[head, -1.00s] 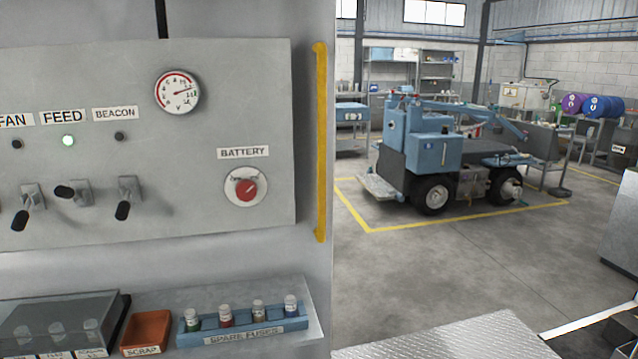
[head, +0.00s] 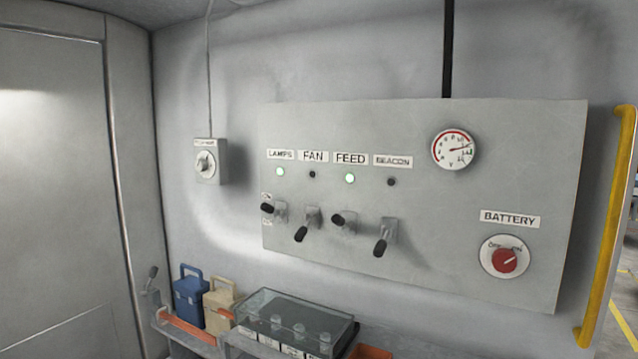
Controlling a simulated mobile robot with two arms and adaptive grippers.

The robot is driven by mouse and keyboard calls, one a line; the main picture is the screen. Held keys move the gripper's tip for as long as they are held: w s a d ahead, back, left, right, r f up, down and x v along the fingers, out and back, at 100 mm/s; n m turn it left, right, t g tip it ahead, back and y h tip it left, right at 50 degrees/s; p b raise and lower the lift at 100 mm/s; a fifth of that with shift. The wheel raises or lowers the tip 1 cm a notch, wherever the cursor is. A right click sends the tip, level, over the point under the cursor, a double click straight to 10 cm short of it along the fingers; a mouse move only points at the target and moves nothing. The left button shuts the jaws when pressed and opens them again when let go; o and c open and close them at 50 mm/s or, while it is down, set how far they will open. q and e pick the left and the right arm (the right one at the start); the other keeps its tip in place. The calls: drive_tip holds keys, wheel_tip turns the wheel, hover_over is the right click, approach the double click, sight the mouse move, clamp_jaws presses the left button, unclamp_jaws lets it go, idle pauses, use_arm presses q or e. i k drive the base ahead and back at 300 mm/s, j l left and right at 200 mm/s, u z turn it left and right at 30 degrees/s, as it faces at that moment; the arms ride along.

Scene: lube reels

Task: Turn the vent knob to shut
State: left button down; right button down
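A small grey box (head: 221,160) with a pale round knob (head: 205,164) is on the wall left of the switch panel. It may be the vent knob, but its label is too small to read, and so is the knob's setting. A thin cable runs up from the box. A red battery knob (head: 504,260) on a white dial sits at the lower right of the panel, under a BATTERY label. Neither of my grippers is in view.
The grey panel (head: 420,130) carries a gauge (head: 454,149) and several lever switches; the LAMPS and FEED lights glow. Below are a clear-lidded box (head: 295,310), a blue case (head: 188,295) and a cream case (head: 220,302). A yellow handrail (head: 606,230) stands at right.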

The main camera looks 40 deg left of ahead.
sight(201, 165)
drive_tip(key=j+u, duration=0.1)
drive_tip(key=u, duration=1.85)
